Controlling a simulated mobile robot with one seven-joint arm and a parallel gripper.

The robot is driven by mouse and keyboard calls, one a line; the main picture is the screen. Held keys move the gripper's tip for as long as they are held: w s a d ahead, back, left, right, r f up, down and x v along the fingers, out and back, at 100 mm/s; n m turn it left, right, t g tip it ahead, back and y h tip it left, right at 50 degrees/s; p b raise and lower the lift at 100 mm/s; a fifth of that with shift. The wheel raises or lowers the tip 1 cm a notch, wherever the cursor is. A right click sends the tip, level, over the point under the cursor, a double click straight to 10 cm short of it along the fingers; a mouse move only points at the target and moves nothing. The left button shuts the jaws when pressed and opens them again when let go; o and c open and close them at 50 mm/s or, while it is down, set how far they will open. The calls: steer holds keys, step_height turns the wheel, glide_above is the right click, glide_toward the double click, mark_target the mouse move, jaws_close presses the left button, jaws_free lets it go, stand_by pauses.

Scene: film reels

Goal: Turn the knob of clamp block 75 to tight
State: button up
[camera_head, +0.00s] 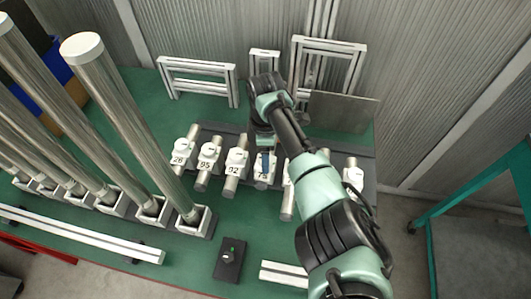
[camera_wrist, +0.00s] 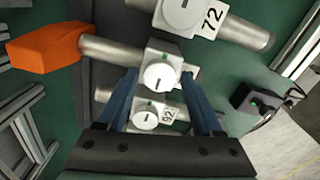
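Clamp block 75 (camera_head: 264,179) is the fourth from the left in the row of white blocks in the head view. Its number is small there. In the wrist view it appears as the white block (camera_wrist: 163,52) between blocks 72 and 92, its number hidden. Its round white knob (camera_wrist: 158,77) has a dark line along the picture's vertical; a green mark sits on the block just above it. My gripper (camera_wrist: 160,73) is open, its two blue fingers on either side of this knob with gaps showing. In the head view my gripper (camera_head: 265,158) is over the block.
Block 92 (camera_head: 236,157) is close on the left; block 72 (camera_wrist: 190,14) is on the other side. An orange piece (camera_wrist: 57,43) is at a rod's end. A black box (camera_head: 229,259) sits in front. Tall rollers (camera_head: 118,115) stand left; metal frames (camera_head: 197,80) stand behind.

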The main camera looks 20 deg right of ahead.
jaws_close()
